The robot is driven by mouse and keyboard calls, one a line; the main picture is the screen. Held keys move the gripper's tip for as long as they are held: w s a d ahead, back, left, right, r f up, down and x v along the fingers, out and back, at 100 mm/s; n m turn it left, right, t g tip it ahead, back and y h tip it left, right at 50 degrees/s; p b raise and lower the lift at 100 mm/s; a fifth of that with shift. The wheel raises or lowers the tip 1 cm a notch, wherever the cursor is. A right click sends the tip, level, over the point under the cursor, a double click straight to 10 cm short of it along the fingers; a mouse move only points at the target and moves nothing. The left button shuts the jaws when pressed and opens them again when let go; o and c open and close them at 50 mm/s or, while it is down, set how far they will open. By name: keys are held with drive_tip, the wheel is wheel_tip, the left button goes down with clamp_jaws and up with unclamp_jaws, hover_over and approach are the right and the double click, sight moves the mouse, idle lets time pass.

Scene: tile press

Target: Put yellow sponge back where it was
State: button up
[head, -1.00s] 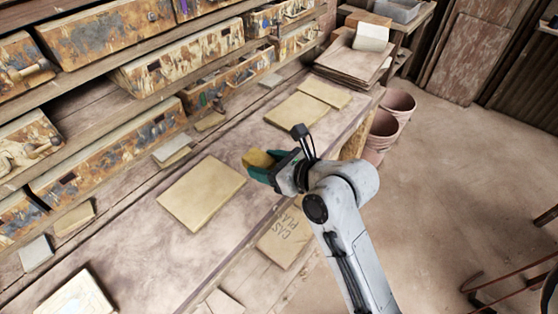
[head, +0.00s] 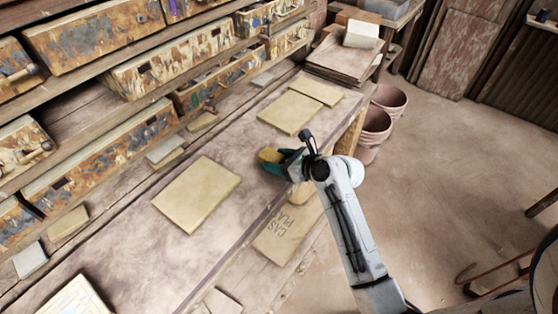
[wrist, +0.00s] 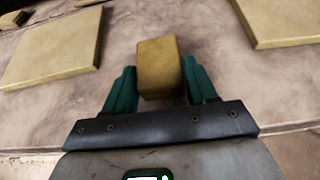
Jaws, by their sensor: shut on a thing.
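The yellow sponge (head: 270,155) is a small yellow block between the green fingers of my gripper (head: 280,162), above the front part of the workbench (head: 235,225). In the wrist view the sponge (wrist: 159,68) stands out past the two green fingertips of my gripper (wrist: 156,85), which are shut on its sides. The bench top shows behind it. I cannot tell exactly how high the sponge is above the bench.
A large tan tile (head: 196,194) lies left of my gripper, and another tile (head: 290,112) lies farther back. Shelves with worn drawers (head: 110,125) line the left. Pinkish buckets (head: 376,125) stand on the floor at right. Bare bench lies between the tiles.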

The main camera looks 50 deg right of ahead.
drive_tip(key=shift+f, duration=0.2)
drive_tip(key=shift+f, duration=0.15)
drive_tip(key=o, duration=1)
